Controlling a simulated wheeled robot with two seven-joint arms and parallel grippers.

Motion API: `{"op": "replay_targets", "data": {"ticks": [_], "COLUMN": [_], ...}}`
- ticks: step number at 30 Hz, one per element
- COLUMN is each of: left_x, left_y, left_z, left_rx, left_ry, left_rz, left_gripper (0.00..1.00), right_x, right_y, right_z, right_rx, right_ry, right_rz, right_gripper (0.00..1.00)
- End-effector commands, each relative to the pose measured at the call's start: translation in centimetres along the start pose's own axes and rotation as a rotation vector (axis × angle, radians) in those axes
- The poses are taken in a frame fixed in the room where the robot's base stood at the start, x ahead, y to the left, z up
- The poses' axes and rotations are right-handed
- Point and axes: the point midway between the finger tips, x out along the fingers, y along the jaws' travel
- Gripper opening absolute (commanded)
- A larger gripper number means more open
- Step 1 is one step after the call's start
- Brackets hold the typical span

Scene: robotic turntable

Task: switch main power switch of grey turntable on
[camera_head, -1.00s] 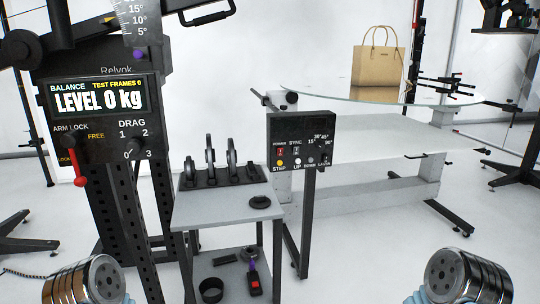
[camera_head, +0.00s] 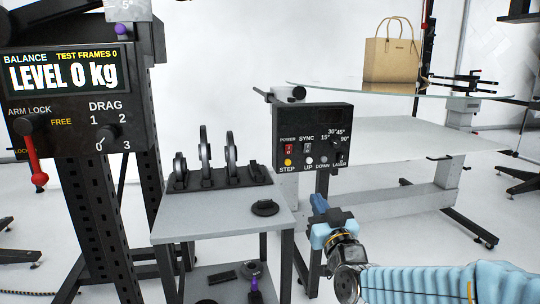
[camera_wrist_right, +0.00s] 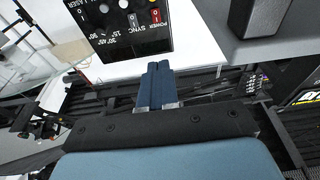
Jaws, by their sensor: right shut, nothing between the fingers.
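The black control box (camera_head: 313,137) stands on a post in front of the turntable. Its red POWER switch (camera_head: 289,148) is at the upper left of the panel, beside the SYNC switch (camera_head: 307,148). Upside down in the right wrist view are the box (camera_wrist_right: 112,30) and its red POWER switch (camera_wrist_right: 156,18). My right gripper (camera_head: 317,201) is shut and empty, below the box and apart from it; its blue fingers (camera_wrist_right: 158,68) point toward the panel in the wrist view. I cannot tell the switch's position. My left gripper is not in view.
The turntable's round top (camera_head: 345,88) carries a tan bag (camera_head: 391,59). A small grey table (camera_head: 205,221) with a black rack of discs (camera_head: 222,177) stands left of the box. A balance stand (camera_head: 72,125) with a display is further left.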

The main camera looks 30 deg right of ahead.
Motion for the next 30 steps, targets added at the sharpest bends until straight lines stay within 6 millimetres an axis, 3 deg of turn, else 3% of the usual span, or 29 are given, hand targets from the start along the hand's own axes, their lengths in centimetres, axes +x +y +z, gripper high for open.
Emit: {"op": "replay_targets", "data": {"ticks": [9, 14, 30], "left_x": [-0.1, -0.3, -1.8], "left_y": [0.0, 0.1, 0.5], "left_z": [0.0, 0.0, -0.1], "left_rx": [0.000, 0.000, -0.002], "left_ry": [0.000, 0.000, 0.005], "left_rz": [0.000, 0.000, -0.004], "left_gripper": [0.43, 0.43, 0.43], "right_x": [0.2, 1.6, 13.2], "right_y": [0.0, -0.1, -0.1], "right_z": [0.0, 0.0, 0.0], "right_rx": [0.000, 0.000, 0.000], "right_ry": [-0.002, -0.003, -0.004], "right_rz": [-0.001, -0.001, -0.001], "right_gripper": [0.00, 0.00, 0.00]}}
